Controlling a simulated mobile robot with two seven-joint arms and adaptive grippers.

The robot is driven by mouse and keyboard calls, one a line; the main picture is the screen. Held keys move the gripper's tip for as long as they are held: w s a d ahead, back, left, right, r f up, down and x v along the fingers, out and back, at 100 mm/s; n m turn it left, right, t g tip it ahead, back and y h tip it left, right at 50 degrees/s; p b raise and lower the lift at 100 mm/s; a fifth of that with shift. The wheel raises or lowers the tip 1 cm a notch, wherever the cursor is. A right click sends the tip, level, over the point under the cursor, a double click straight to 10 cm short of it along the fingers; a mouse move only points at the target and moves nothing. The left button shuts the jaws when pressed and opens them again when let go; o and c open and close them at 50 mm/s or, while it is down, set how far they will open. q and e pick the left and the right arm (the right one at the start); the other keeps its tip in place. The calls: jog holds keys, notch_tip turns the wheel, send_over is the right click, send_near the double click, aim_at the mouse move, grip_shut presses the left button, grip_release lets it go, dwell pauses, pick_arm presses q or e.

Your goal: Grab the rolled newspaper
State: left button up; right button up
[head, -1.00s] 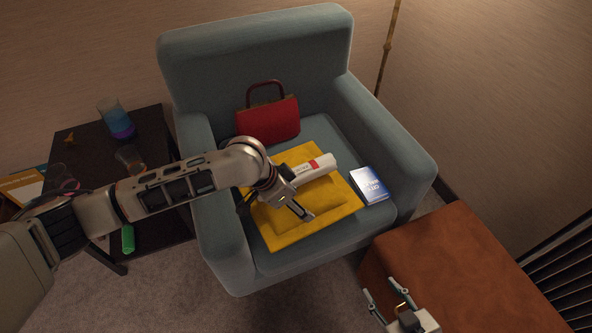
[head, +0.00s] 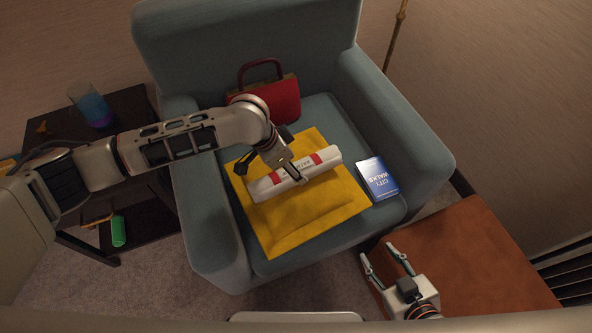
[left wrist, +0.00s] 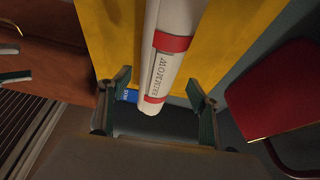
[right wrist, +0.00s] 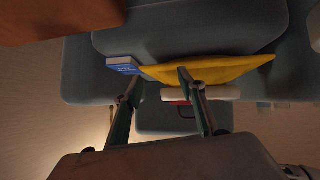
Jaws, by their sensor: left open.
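The rolled newspaper (head: 323,158) is a white roll with red bands. It lies across the yellow cushion (head: 318,213) on the blue-grey armchair. My left gripper (head: 288,178) is over the roll's middle and hides part of it. In the left wrist view the roll (left wrist: 168,50) passes between the two open, spread fingers (left wrist: 158,98), with a gap on both sides. My right gripper (head: 386,256) is open and empty, in front of the chair at the lower right. In the right wrist view the roll (right wrist: 222,92) shows partly behind a finger.
A red handbag (head: 275,100) stands at the seat's back. A blue book (head: 378,178) lies right of the cushion. The armchair's arms (head: 398,125) rise on both sides. A brown leather ottoman (head: 470,260) is at lower right; a dark side table (head: 130,105) with a glass is at left.

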pick_arm(q)
jog(key=x, duration=0.2)
jog(key=b+x, duration=0.1)
jog(key=shift+s+a+f, duration=0.1)
jog(key=shift+s+f, duration=0.25)
jog(key=shift+f, duration=0.05)
jog(key=shift+w+f, duration=0.15)
jog(key=shift+f, duration=0.15)
jog(key=shift+w+r, duration=0.15)
jog(key=shift+r, duration=0.1)
jog(key=c, duration=1.3)
pick_arm(e)
jog(key=shift+w+a+r, duration=0.15)
jog(key=shift+w, duration=0.3)
